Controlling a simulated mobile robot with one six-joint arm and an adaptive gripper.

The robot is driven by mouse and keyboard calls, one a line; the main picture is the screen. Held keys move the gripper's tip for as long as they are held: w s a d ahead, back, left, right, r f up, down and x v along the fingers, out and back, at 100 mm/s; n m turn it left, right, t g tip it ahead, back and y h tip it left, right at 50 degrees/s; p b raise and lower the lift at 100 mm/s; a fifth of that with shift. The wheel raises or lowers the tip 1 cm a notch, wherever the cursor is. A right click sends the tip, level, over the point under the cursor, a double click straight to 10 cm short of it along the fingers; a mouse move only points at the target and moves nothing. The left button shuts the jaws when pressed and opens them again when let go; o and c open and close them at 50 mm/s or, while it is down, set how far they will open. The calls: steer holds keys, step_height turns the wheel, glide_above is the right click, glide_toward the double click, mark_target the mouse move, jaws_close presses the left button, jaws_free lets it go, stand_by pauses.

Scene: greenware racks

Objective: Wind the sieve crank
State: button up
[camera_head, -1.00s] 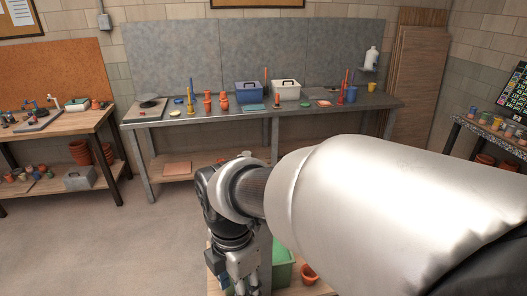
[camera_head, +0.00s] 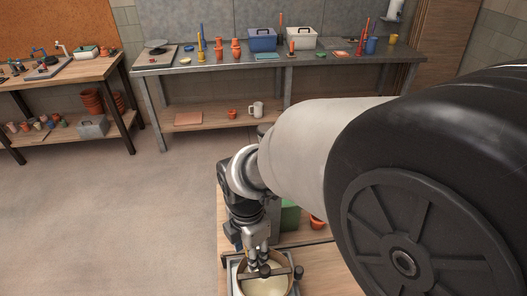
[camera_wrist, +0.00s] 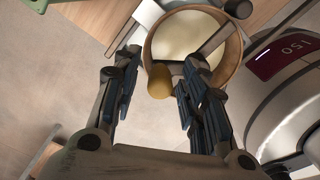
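The sieve (camera_head: 242,291) is a round wooden ring with a cream inside, at the bottom of the head view. It also shows at the top of the wrist view (camera_wrist: 233,65). A dark bar (camera_wrist: 214,41) crosses its rim, with a black knob (camera_wrist: 238,8) near one end. A tan rounded handle (camera_wrist: 159,82) stands at the near edge of the ring. My gripper (camera_wrist: 163,62) has its fingers apart on either side of this handle, with the right finger closer to it. Contact is not clear. In the head view my gripper (camera_head: 258,264) is over the sieve.
The sieve stands on a wooden-topped stand (camera_head: 224,240) with a green bin (camera_head: 290,217) and a terracotta pot (camera_head: 317,222). A long grey workbench (camera_head: 215,60) with pots, tools and caddies stands behind. The floor (camera_head: 110,220) at left is clear.

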steer(key=shift+c, duration=0.5)
jaws_close()
